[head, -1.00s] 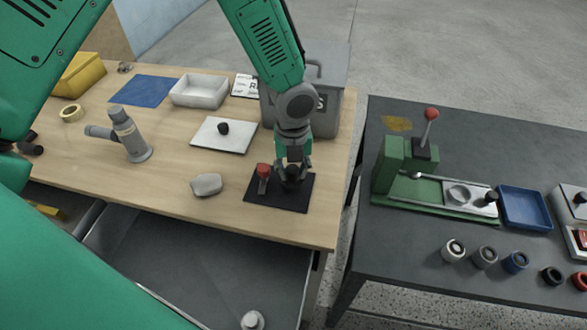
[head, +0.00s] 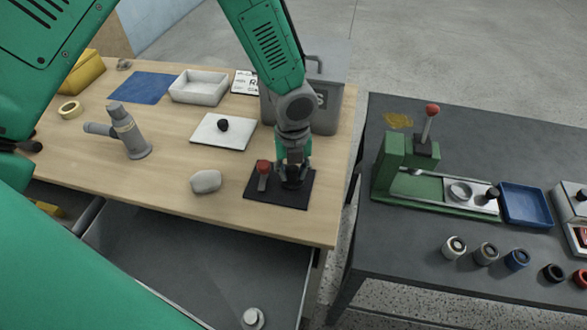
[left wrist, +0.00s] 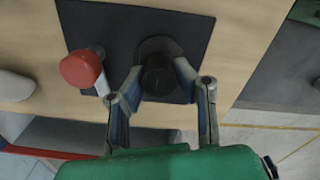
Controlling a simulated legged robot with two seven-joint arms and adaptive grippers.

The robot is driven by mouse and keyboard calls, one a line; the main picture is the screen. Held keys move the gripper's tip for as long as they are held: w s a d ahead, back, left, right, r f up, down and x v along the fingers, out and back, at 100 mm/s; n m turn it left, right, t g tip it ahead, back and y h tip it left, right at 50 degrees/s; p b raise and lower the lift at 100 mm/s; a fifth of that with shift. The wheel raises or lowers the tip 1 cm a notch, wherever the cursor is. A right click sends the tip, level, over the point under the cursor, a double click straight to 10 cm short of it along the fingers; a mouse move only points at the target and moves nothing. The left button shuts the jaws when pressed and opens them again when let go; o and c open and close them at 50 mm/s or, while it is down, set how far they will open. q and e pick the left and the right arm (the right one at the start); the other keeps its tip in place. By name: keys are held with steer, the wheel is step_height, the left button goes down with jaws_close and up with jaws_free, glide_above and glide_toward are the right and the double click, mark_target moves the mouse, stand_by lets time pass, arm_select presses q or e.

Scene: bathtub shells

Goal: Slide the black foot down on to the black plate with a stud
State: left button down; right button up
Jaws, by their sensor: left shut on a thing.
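The black plate (head: 268,197) lies flat near the front right of the wooden table. It also shows in the left wrist view (left wrist: 100,18). My left gripper (head: 293,180) points down over its right half. In the left wrist view the gripper (left wrist: 157,72) is shut on the round black foot (left wrist: 158,82), one finger on each side. The foot stands over the plate, very low. I cannot tell whether it touches the plate. The stud is not visible. My right gripper is not in view.
A red-knobbed clamp (head: 263,168) stands on the plate, close left of the gripper; its knob looms in the left wrist view (left wrist: 81,68). A grey stone-like lump (head: 206,181) lies left. A grey bin (head: 325,105) stands behind. The table's front edge is near.

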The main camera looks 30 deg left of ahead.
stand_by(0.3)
arm_select(q)
steer(key=c, duration=0.7)
jaws_free()
step_height(320, 180, up, 5)
steer(key=p, duration=0.4)
steer(key=shift+f+p, duration=0.2)
steer(key=shift+p, duration=0.1)
steer(key=shift+r, duration=1.15)
